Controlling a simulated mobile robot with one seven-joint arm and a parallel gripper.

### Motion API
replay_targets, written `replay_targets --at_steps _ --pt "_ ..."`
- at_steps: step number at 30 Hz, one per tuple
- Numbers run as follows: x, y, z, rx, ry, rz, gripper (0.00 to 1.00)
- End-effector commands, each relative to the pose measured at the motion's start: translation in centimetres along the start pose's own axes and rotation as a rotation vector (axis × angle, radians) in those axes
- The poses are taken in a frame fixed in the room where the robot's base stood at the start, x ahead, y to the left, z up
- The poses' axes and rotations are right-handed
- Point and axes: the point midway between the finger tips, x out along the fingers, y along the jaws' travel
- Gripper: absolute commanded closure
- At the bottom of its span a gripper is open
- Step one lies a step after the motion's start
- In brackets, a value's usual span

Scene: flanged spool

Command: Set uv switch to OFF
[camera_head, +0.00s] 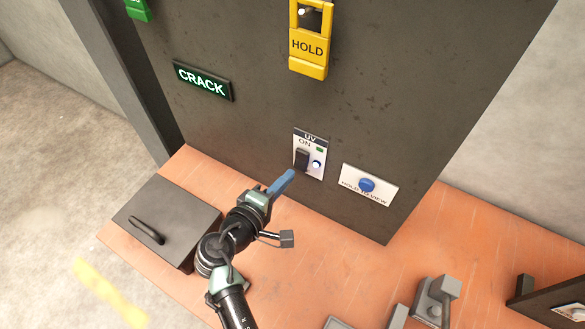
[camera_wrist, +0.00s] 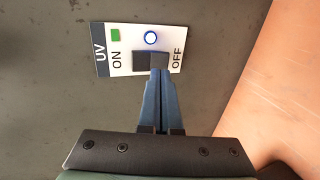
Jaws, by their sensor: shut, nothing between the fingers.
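The UV panel (camera_head: 311,153) is a small white plate low on the dark upright board. In the wrist view the panel (camera_wrist: 112,62) reads ON at the left and OFF at the right. Its dark rocker switch (camera_wrist: 142,61) sits between the words; the half toward ON looks darker than the half toward OFF.
A HOLD TO VIEW plate (camera_head: 381,195) with a blue knob is right of the panel. A yellow HOLD cover (camera_head: 308,58) and a CRACK sign (camera_head: 203,81) are higher up. A dark handled box (camera_head: 165,222) stands left on the orange bench (camera_head: 300,275). Grey fixtures (camera_head: 436,297) stand at lower right.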

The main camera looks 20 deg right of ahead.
Motion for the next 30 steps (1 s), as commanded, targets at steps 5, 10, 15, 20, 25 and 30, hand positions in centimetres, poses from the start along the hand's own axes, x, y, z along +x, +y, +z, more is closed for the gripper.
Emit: replay_targets --at_steps 5,10,15,20,25,30 --pt "2.3 0.1 0.0 0.0 -0.001 0.001 1.0" --pt "3.2 0.1 0.0 0.0 0.0 0.0 1.0" --pt "3.3 0.0 0.0 0.0 0.001 0.001 1.0" --pt "3.3 0.0 0.0 0.0 0.001 0.001 1.0" --pt "3.6 -0.5 0.0 -0.001 0.001 0.019 1.0" --pt "3.8 -0.2 -0.1 0.0 0.001 0.057 1.0"
